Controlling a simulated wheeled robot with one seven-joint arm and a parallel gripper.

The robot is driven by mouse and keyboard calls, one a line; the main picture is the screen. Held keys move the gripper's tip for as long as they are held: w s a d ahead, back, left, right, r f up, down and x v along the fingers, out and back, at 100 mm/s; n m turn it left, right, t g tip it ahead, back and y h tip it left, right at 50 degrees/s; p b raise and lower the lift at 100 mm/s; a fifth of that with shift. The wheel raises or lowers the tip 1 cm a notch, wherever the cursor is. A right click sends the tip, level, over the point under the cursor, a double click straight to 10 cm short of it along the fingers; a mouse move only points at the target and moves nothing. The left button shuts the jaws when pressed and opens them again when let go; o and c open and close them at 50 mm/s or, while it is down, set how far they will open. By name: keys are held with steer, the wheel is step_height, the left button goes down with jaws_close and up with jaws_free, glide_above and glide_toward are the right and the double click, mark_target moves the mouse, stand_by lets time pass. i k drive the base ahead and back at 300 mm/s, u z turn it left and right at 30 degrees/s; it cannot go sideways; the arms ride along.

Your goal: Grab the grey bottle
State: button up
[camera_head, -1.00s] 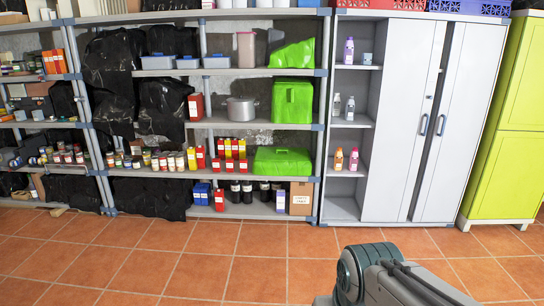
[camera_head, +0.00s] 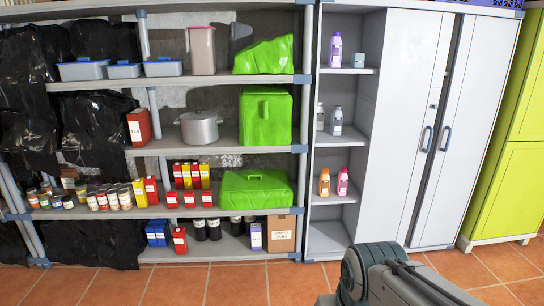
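A grey bottle (camera_head: 336,122) with a pale label stands upright on the middle shelf of the open cabinet section. A paler, whitish-grey bottle (camera_head: 320,117) stands just left of it, close by. Part of my own arm shows at the bottom right, in front of the cabinet's foot and well below that shelf. My gripper is not in view.
The same cabinet (camera_head: 400,130) holds a purple bottle (camera_head: 336,49) above and an orange bottle (camera_head: 325,182) and a pink bottle (camera_head: 343,182) below. Loaded shelving stands left, with a green case (camera_head: 256,189). Tiled floor (camera_head: 215,287) in front is clear.

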mark_target(335, 127)
steer(key=z, duration=0.2)
steer(key=i, duration=1.6)
steer(key=z, duration=0.3)
steer(key=i, duration=2.25)
steer(key=z, duration=0.05)
